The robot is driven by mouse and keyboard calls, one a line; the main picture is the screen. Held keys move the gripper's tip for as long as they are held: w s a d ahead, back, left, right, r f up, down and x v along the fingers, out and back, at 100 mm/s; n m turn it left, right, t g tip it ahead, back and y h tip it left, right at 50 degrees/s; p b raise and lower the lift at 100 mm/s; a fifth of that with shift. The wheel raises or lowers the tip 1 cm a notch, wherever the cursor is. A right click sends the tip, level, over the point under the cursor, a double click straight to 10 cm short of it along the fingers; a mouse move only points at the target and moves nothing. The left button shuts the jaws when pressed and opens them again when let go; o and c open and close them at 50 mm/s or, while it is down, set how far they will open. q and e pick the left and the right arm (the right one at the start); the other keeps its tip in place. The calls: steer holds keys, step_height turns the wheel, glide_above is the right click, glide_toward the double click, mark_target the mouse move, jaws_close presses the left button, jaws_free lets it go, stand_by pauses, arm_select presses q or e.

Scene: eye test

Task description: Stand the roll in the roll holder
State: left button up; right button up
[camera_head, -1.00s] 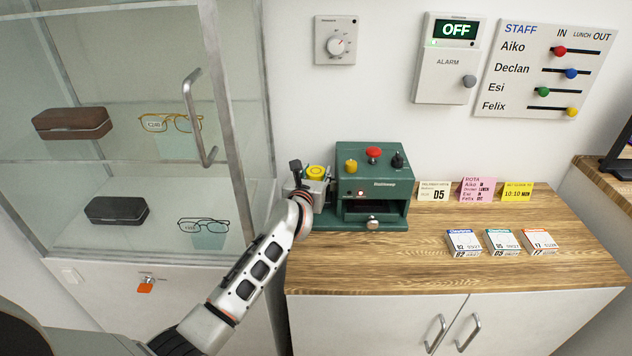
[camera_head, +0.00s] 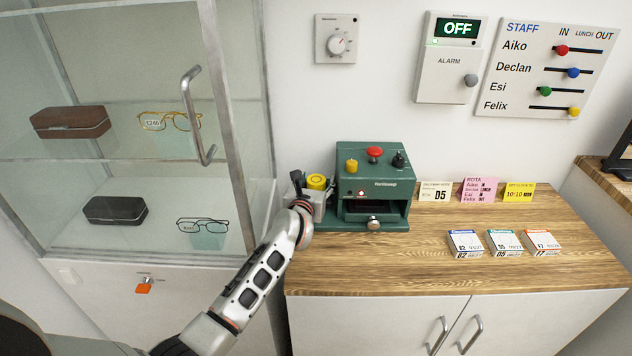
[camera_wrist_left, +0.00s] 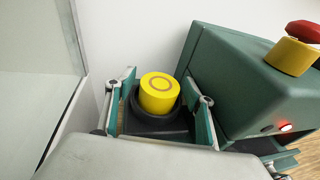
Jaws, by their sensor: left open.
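The roll (camera_head: 316,182) is a short yellow cylinder with a ring mark on its flat top. In the left wrist view the roll (camera_wrist_left: 159,92) stands upright inside the black round roll holder (camera_wrist_left: 152,125), its upper part showing above the rim. Its lower end is hidden in the holder. My left gripper (camera_wrist_left: 159,78) is open, with one green-faced finger on each side of the roll and gaps between. In the head view my left gripper (camera_head: 308,188) is at the left side of the green machine and hides the holder. My right gripper is not in view.
The green machine (camera_head: 352,222) with yellow, red and black knobs stands close to the right of my gripper. A glass cabinet (camera_head: 240,130) is close on the left. Small cards and date blocks (camera_head: 503,243) stand on the wooden counter (camera_head: 400,262); its front is clear.

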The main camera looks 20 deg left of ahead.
arm_select(q)
steer(key=shift+s+r, duration=0.15)
steer(key=shift+r, duration=0.1)
steer(key=p+v, duration=0.1)
steer(key=v, duration=0.9)
steer(key=shift+s, duration=0.1)
steer(key=shift+s+r+p, duration=0.15)
steer(key=shift+s+p, duration=0.15)
steer(key=shift+s, duration=0.4)
